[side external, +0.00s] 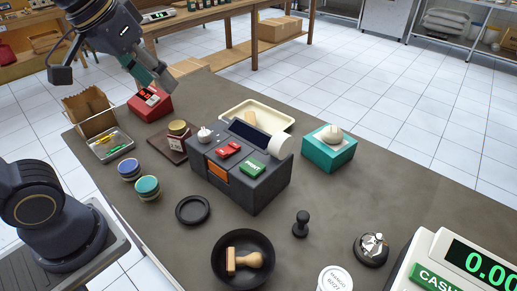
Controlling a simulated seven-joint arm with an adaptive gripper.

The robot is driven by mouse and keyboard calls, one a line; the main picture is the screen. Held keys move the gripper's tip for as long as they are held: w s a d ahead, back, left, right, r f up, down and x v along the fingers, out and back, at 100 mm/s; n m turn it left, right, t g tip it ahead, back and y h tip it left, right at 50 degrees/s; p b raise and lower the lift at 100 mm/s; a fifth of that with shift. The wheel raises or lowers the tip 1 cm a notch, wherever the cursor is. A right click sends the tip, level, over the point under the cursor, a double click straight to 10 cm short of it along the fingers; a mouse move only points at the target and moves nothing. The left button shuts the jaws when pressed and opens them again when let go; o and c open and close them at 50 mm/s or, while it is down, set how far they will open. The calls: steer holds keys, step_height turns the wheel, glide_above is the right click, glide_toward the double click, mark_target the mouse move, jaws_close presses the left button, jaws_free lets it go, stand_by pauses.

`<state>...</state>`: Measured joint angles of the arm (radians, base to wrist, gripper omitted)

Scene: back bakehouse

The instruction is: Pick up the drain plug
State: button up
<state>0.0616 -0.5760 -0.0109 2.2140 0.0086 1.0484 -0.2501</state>
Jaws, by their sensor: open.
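No object is plainly a drain plug. A flat black round piece with a raised rim (193,210) lies on the counter, left of centre, and may be the plug. A small black knobbed piece (300,224) stands upright on the right and is another possible match; I cannot tell which. My gripper (174,76) is at the upper left, above and behind the red device (150,104). It is open, with nothing visible between its fingers, and well away from both black pieces.
A dark organiser (240,182) stands mid-counter (380,195).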

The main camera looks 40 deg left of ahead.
steer(key=w+d+r+g, duration=0.1)
steer(key=w+d+r, duration=0.1)
steer(key=w+d, duration=0.4)
steer(key=m+g, duration=0.4)
glide_above(305, 214)
step_height(305, 214, down, 13)
steer(key=f, duration=0.9)
steer(key=shift+s+d+f, duration=0.2)
steer(key=shift+s+f, duration=0.05)
steer(key=shift+f, duration=0.05)
steer(key=shift+w+a+f, duration=0.1)
steer(key=shift+f, duration=1.5)
steer(key=shift+w+a+f, duration=0.1)
steer(key=shift+f, duration=1.45)
steer(key=shift+c, duration=0.3)
jaws_close()
